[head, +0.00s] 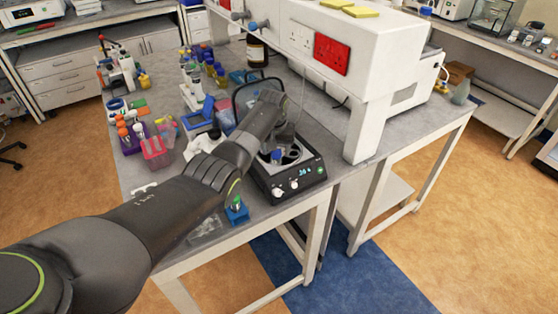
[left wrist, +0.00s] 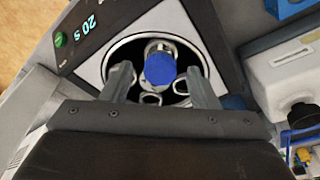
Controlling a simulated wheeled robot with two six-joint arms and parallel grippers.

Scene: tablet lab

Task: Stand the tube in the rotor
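The centrifuge (head: 290,182) stands at the table's front corner, its bowl uncovered. Its rotor (left wrist: 151,98) shows empty round holes in the left wrist view. The blue-capped tube (left wrist: 161,70) is seen from above at the rotor's far side. Its blue cap also shows in the head view (head: 277,155). The cap hides most of the tube, so I cannot tell how deep it sits. My left gripper (left wrist: 158,72) is over the bowl with its fingers apart, one on either side of the cap, with a visible gap on both sides. My right gripper is out of view.
A blue block (head: 237,212) with a green-topped item stands on the table left of the centrifuge. Racks of coloured tubes (head: 155,150) and bottles crowd the table's left. A large white instrument (head: 350,70) stands close at the right.

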